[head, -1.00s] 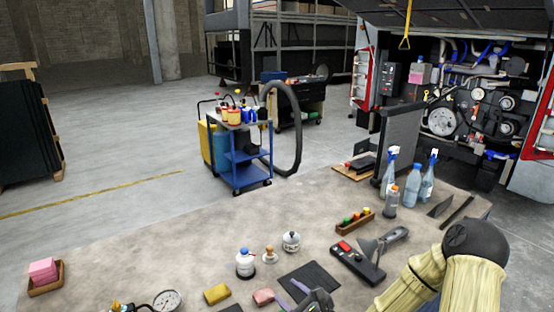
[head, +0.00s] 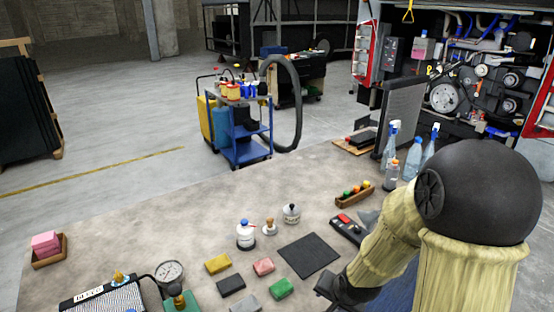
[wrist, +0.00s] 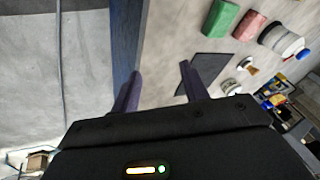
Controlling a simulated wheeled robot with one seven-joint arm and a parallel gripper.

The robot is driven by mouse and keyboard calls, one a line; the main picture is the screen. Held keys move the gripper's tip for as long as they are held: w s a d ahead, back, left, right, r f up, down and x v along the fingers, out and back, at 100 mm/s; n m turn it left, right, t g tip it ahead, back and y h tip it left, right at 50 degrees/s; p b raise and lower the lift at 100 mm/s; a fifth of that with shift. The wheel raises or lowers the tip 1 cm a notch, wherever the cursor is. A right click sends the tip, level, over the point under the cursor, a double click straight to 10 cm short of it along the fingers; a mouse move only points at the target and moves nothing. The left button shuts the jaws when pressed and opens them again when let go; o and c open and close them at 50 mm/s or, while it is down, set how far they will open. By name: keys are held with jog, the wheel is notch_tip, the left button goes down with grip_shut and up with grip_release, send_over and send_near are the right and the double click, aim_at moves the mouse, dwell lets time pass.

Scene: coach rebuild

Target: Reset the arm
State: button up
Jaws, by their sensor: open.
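My arm (head: 395,235), in a pale yellow sleeve with a large black joint, covers the right front of the head view. The dark end of the arm is at the table's near edge, and its fingertips cannot be made out there. In the wrist view my gripper (wrist: 160,74) shows two dark purple fingers standing apart, with nothing between them. It is open and empty. The fingers appear over the table's blue edge (wrist: 125,40), with floor on one side and tabletop on the other.
A black mat (head: 308,255) lies bare on the table. Beside it are a green block (head: 281,289), a red block (head: 263,267), a yellow block (head: 218,263) and white bottles (head: 246,235). A gauge (head: 170,273) stands at front left. The table's left middle is clear.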

jog(key=s+d+r+n+g+h, duration=0.1)
jog(key=s+d+r+n+g, duration=0.1)
jog(key=s+r+n, duration=0.3)
jog(key=s+n, duration=0.1)
jog(key=s, duration=0.2)
jog(key=shift+r+b, duration=0.25)
jog(key=shift+b, duration=0.05)
dwell(0.6)
